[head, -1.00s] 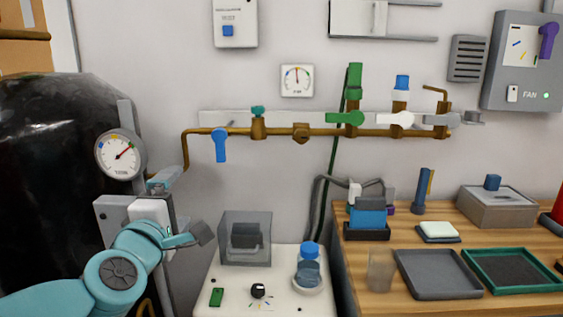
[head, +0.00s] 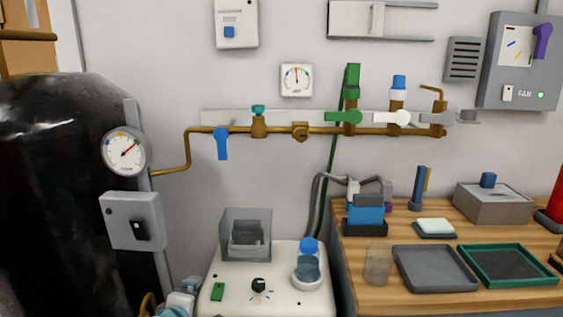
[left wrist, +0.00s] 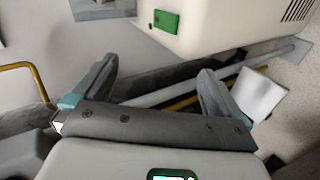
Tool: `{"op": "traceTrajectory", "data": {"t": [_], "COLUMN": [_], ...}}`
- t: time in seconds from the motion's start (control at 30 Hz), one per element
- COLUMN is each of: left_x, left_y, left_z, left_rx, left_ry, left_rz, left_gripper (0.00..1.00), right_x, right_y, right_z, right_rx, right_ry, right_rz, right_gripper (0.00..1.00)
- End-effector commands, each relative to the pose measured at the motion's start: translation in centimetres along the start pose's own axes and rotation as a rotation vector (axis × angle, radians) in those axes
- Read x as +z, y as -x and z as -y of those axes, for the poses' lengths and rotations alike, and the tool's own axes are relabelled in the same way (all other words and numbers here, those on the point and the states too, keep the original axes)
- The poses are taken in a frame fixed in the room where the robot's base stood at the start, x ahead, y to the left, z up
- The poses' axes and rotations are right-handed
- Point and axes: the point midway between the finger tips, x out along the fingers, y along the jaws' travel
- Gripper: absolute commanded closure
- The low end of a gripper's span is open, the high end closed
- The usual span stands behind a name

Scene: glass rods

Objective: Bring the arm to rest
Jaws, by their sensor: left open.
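My left gripper (left wrist: 157,78) is open and empty in the left wrist view, its two grey fingers spread apart. Between and beyond them are a yellow pipe, grey rods and the floor. In the head view only a small teal and grey part of my left arm (head: 178,304) shows at the bottom edge, below the grey switch box (head: 120,208) and left of the white bench unit (head: 232,302). The fingers cannot be made out there. My right gripper is in neither view.
A large black tank (head: 45,190) with a gauge (head: 124,152) stands at the left. A brass pipe (head: 280,130) with several valves runs along the wall. A wooden table (head: 380,297) with trays is at the right. The white unit's corner (left wrist: 190,40) is close beyond my gripper.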

Motion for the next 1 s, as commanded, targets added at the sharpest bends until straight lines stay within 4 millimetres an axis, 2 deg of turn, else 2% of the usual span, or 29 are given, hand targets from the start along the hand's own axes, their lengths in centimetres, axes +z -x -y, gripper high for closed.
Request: {"op": "traceTrajectory", "data": {"t": [0.03, 0.13, 0.23, 0.3, 0.4, 0.5, 0.63, 0.7, 0.73, 0.77, 0.8, 1.0], "left_x": [0.8, 2.7, 5.0, 6.6, 9.0, 11.1, 13.7, 14.7, 14.8, 14.8, 14.4, 13.7], "left_y": [-1.1, -2.0, -1.2, 0.2, 2.9, 6.0, 10.4, 12.8, 12.8, 12.7, 13.9, 16.7], "left_z": [4.5, 12.8, 20.9, 26.1, 31.9, 36.1, 39.7, 40.3, 40.2, 40.0, 37.8, 33.0], "left_rx": [-0.087, -0.240, -0.384, -0.471, -0.563, -0.617, -0.628, -0.567, -0.530, -0.508, -0.513, -0.516], "left_ry": [-0.042, -0.141, -0.251, -0.331, -0.438, -0.539, -0.700, -0.855, -0.919, -0.964, -0.952, -0.947], "left_rz": [0.026, 0.100, 0.204, 0.295, 0.434, 0.576, 0.783, 0.917, 0.947, 0.961, 0.954, 0.950], "left_gripper": [0.00, 0.00, 0.00, 0.00, 0.00, 0.00, 0.00, 0.00, 0.00, 0.00, 0.00, 0.00], "right_x": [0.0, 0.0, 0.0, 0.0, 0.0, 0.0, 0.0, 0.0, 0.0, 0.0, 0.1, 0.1], "right_y": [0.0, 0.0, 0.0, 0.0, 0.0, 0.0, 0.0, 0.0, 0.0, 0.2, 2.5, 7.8], "right_z": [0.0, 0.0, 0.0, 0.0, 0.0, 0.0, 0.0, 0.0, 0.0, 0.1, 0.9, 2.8], "right_rx": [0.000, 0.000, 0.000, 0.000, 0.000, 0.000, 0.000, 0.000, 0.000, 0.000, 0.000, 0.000], "right_ry": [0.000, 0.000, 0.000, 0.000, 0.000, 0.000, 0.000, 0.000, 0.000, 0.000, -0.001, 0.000], "right_rz": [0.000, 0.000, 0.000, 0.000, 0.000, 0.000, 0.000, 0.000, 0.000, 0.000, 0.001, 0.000], "right_gripper": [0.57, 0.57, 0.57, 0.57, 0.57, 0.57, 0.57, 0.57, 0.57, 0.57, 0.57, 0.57]}}
